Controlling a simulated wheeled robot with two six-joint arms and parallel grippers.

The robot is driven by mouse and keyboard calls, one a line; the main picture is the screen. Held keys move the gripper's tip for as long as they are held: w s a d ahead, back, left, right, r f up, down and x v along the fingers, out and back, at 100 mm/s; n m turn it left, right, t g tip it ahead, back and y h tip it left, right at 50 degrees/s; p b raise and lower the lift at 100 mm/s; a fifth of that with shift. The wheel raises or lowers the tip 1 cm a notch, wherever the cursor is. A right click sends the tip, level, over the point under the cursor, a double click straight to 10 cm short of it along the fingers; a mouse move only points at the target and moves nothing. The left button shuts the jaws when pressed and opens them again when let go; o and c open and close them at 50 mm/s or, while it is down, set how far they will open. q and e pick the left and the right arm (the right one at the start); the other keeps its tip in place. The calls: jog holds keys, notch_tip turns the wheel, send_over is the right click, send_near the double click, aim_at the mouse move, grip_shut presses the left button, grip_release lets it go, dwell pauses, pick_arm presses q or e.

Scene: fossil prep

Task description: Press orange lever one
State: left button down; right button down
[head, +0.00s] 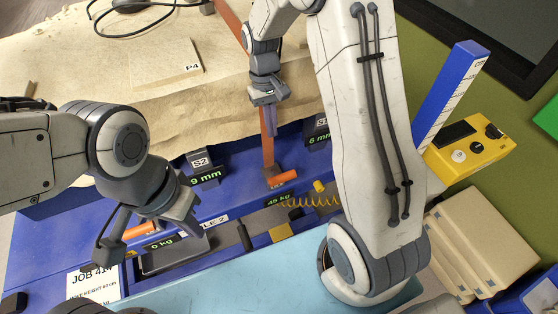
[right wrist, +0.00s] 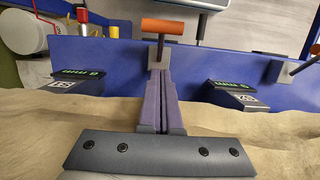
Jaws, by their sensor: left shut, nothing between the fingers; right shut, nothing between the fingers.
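One orange lever (head: 283,178) sits on the blue bench beside a display reading 49 kg. My right gripper (head: 271,130) is shut and empty, above and behind that lever. In the right wrist view its orange handle (right wrist: 163,25) lies just beyond the shut fingertips (right wrist: 160,75); I cannot tell whether they touch. A second orange lever (head: 140,230) is at the left beside a display reading 0 kg, partly hidden by my left arm. My left gripper (head: 196,222) is shut and empty, to the right of that lever. No lever number is clearly readable.
Black blocks marked S2 (head: 201,164) and 6 mm (head: 317,132) stand along the bench. A yellow coiled cable (head: 312,200) lies near the 49 kg display. A yellow device (head: 470,145) and beige boxes (head: 468,240) are at right. Sandy cloth (head: 100,75) covers the back.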

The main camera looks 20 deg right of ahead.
jog(key=p, duration=0.1)
send_near(279, 174)
notch_tip(279, 174, down, 3)
jog(key=w, duration=0.2)
jog(key=s, duration=0.1)
jog(key=s+f+p, duration=0.1)
jog(key=s, duration=0.1)
jog(key=shift+f, duration=0.15)
jog(key=shift+s+f, duration=0.3)
jog(key=shift+s, duration=0.05)
